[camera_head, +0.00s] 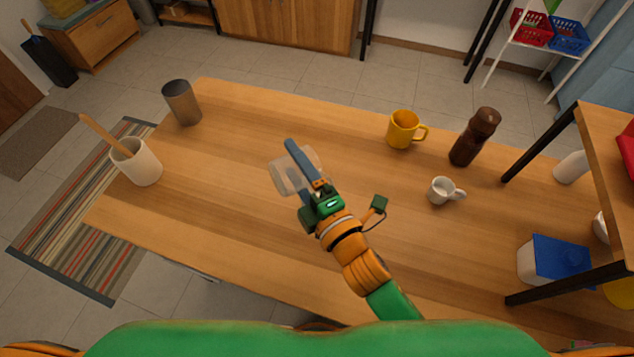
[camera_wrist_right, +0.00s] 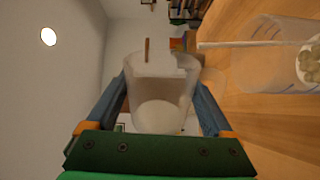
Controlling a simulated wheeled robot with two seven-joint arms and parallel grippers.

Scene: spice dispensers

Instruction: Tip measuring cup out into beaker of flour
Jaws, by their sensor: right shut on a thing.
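My right gripper (camera_head: 290,148) is over the middle of the table and is shut on a see-through cup, which I take to be the measuring cup. The cup (camera_wrist_right: 165,88) fills the space between the fingers in the right wrist view, with pale white matter inside. It looks laid over on its side relative to the room. A second clear vessel, likely the beaker (camera_wrist_right: 265,70), is at the right of that view by the wooden table, with lumpy pale grey-green contents. In the head view, clear shapes (camera_head: 284,178) overlap around the fingers; I cannot tell them apart. My left gripper is not in view.
On the table (camera_head: 230,210) stand a white crock (camera_head: 143,167) with a wooden utensil, a grey tumbler (camera_head: 182,104), a yellow mug (camera_head: 402,130), a brown grinder (camera_head: 470,140) and a small white cup (camera_head: 440,190). A shelf with a blue-lidded box (camera_head: 560,258) is at right.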

